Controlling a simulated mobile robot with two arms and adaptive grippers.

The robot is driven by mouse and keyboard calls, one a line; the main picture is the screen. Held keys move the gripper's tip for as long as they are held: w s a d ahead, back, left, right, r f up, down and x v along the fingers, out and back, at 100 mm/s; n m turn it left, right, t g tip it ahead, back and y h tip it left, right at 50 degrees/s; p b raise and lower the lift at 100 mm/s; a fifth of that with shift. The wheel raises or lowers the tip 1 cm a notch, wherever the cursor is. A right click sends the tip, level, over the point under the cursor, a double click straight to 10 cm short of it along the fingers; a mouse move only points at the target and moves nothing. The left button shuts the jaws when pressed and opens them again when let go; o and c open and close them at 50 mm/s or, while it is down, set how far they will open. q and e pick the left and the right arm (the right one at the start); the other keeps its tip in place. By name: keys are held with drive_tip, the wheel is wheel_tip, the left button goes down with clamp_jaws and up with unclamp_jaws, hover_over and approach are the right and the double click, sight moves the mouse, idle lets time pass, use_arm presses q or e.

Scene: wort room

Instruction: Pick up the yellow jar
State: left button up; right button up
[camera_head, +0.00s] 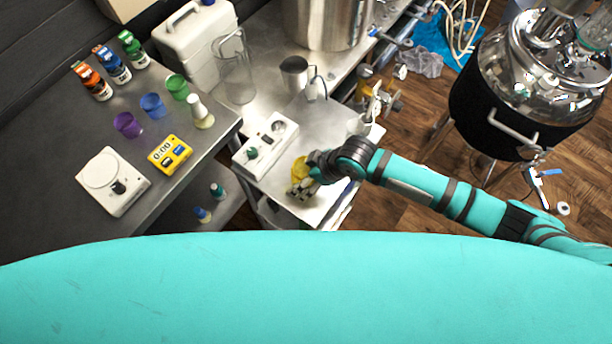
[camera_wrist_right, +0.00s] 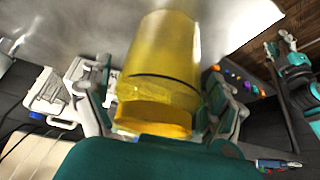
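The yellow jar (camera_head: 299,168) is on the metal cart top, partly hidden by my right gripper (camera_head: 301,190). In the right wrist view the jar (camera_wrist_right: 160,75) is large and central, a see-through yellow cylinder. The fingers of my right gripper (camera_wrist_right: 162,100) stand on both sides of it, very close to its wall. I cannot tell whether they press on it. I cannot tell whether the jar rests on the surface or is lifted.
A white stirrer (camera_head: 266,145) stands left of the jar on the cart. A metal mug (camera_head: 295,74) is behind. The left bench holds a yellow timer (camera_head: 170,154), a white scale (camera_head: 112,181), coloured cups and bottles. A steel kettle (camera_head: 530,75) stands right.

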drive_tip(key=c, duration=1.1)
drive_tip(key=shift+r, duration=0.1)
